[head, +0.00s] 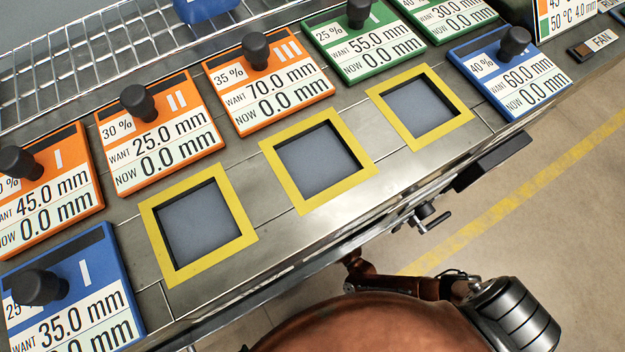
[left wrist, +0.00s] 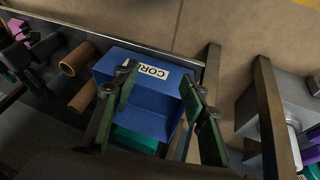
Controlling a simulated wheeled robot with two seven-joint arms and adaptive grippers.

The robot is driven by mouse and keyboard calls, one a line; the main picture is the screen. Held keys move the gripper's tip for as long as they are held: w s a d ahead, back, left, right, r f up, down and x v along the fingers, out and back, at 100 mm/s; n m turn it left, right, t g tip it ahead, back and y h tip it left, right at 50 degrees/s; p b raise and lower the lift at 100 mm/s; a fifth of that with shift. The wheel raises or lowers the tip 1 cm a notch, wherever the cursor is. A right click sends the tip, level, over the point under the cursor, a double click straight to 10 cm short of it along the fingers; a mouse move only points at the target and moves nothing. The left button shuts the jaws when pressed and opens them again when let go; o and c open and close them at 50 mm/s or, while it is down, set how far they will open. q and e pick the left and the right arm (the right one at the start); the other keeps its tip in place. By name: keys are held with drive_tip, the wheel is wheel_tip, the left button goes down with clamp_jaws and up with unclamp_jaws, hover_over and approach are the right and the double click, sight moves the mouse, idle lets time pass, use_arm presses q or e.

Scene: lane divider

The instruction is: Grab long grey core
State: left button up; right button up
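My left gripper (left wrist: 159,76) shows in the left wrist view with its two green fingers spread apart. It is open, and nothing shows held between the fingers. A blue bin (left wrist: 170,97) with a white label, partly covered by a finger and reading "COR", lies beyond and between the fingers. A teal piece (left wrist: 135,140) shows at the lower part of the bin. I cannot make out a long grey core in either view. In the head view no gripper fingers can be made out. My right gripper is in neither view.
Two brown tubes (left wrist: 77,59) lie left of the bin. A grey unit (left wrist: 275,110) stands at the right behind a brown bar. In the head view a metal bench has three yellow-framed recesses (head: 269,150) and several knobbed panels (head: 160,130) with a wire rack (head: 100,60) behind.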

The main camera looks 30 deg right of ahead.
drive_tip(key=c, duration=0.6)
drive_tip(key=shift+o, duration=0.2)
